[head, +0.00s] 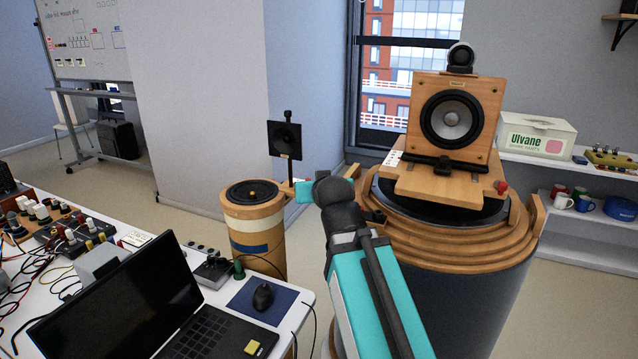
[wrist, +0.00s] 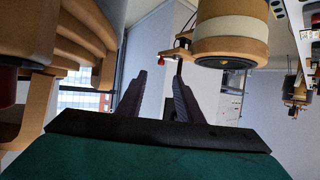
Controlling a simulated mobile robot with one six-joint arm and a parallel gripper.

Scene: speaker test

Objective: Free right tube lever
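The large right tube (head: 455,290) has a dark body and stacked wooden rings (head: 440,247) at its top. A red knob (head: 501,187) shows at the right of its top. A small dark fitting (head: 374,216) sits at its left rim; I cannot tell which part is the lever. In the wrist view, the wooden rings (wrist: 75,45) fill the upper left. My gripper (wrist: 160,76) shows there with two dark fingers apart and nothing visible between them. In the head view its fingers are hidden; my teal arm reaches up between the two tubes.
A wooden speaker (head: 457,115) stands on the large tube. A laptop (head: 125,300) and mouse (head: 263,296) lie on the white table; shelves (head: 600,175) stand at right.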

